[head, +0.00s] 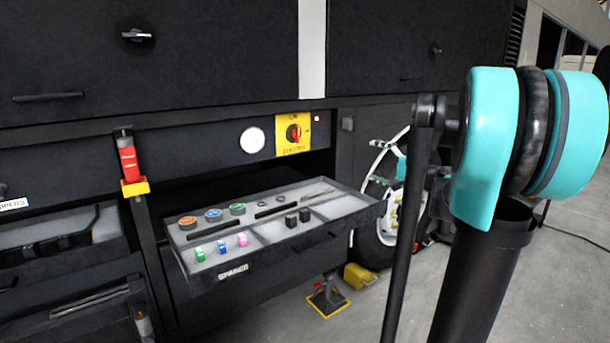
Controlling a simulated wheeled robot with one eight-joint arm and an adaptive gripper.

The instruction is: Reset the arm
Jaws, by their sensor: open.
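My arm shows at the right of the head view, with turquoise joint housings (490,150) and black links. My gripper (376,162) is small and partly hidden behind my arm, in front of the wheel. Its two fingers appear spread apart and point left, with nothing seen between them. It is to the right of the open drawer marked SPARES (205,284) and apart from it.
The pulled-out drawer holds several round caps, small coloured blocks and black pieces (298,217). A red switch on a yellow plate (293,134) and a red cylinder (128,160) are on the dark coach side. A wheel (385,222) and yellow chock (359,276) stand below right.

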